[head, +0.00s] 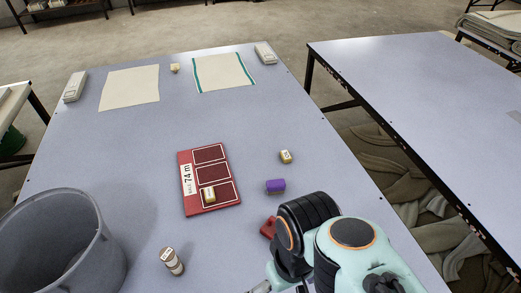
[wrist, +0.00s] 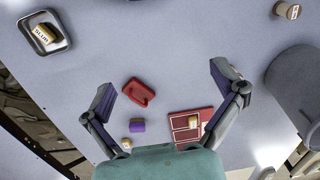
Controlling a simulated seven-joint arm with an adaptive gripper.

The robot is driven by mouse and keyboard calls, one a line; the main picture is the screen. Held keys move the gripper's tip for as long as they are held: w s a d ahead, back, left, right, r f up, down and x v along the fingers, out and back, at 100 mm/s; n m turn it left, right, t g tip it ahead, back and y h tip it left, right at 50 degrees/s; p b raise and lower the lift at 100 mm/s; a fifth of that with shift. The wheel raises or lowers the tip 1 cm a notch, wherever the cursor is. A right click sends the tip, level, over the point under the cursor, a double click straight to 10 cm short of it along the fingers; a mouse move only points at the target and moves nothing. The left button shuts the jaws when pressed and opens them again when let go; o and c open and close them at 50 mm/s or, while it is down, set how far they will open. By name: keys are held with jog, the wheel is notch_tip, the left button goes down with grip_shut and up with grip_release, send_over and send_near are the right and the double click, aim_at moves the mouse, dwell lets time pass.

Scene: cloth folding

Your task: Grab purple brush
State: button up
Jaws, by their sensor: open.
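The purple brush (head: 275,186) is a small purple block lying on the grey table, right of the red board. It also shows in the wrist view (wrist: 138,126), between the bases of my two fingers and nearer the left one. My gripper (wrist: 163,80) is open and empty, its fingers spread wide above the table. In the head view my arm covers most of the gripper at the bottom edge. Nothing touches the brush as far as I can see.
A red object (wrist: 139,92) lies between my fingers, beside the brush. The red board (head: 190,205) holds a small block. A grey bin (head: 60,235) stands left. A tray (wrist: 62,45) holds a yellowish block.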

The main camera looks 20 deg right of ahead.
jog(key=w+r+t, duration=0.4)
jog(key=w+r, duration=0.2)
jog(key=w, duration=0.8)
jog(key=m+g+h, duration=0.1)
jog(key=m+g, duration=0.1)
jog(key=m, duration=0.1)
send_over(276, 183)
jog(key=f, duration=2.3)
jog(key=shift+s, duration=0.35)
jog(key=f, duration=0.5)
jog(key=shift+w, duration=0.35)
jog(key=shift+w+f, duration=0.1)
jog(key=shift+f, duration=0.45)
jog(key=c, duration=1.3)
